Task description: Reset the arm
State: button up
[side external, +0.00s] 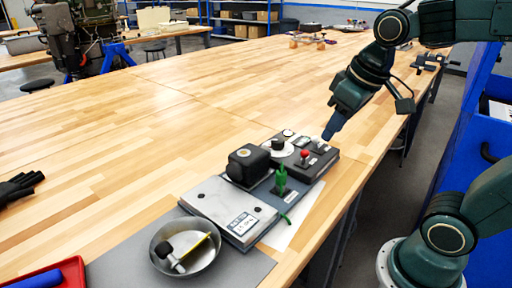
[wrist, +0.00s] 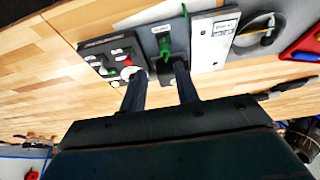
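My gripper (side external: 331,128) hangs over the wooden table, just behind and to the right of a panel of controls, pointing down and to the left. In the wrist view my gripper (wrist: 160,77) shows two dark fingers set apart, with nothing seen between them that it holds. The control panel (side external: 322,160) has a red-topped lever (side external: 304,155), dark knobs and a white dial. Beside it stand a black block (side external: 247,164) and a green clip-like part (side external: 281,180) on a grey base. Whether the fingertips touch anything is not clear.
A grey plate with a label (side external: 228,205) and a metal bowl (side external: 187,250) holding a tool stand toward the front. A red tray (side external: 50,278) is at front left, a black glove (side external: 20,186) at the left edge. The table's middle and back are mostly clear.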

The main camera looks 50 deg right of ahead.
jog(key=s+a+f+t, duration=0.1)
jog(key=s, duration=0.5)
jog(key=shift+s+a+f, duration=0.25)
jog(key=shift+s+a, duration=0.15)
jog(key=shift+c, duration=0.4)
jog(key=c, duration=0.4)
jog(key=shift+w, duration=0.1)
grip_shut()
jog(key=w+d+f+m+y, duration=0.1)
jog(key=w+d+m, duration=0.2)
jog(key=d, duration=0.3)
jog(key=w+d+f+m+g+y, duration=0.1)
jog(key=w+d+f+m, duration=0.1)
jog(key=d, duration=0.4)
jog(key=w+d+f+m, duration=0.1)
jog(key=w+d+m, duration=0.2)
jog(key=d, duration=0.4)
jog(key=shift+w+f+m+y, duration=0.25)
jog(key=shift+w+m+y, duration=0.15)
jog(key=shift+m, duration=0.5)
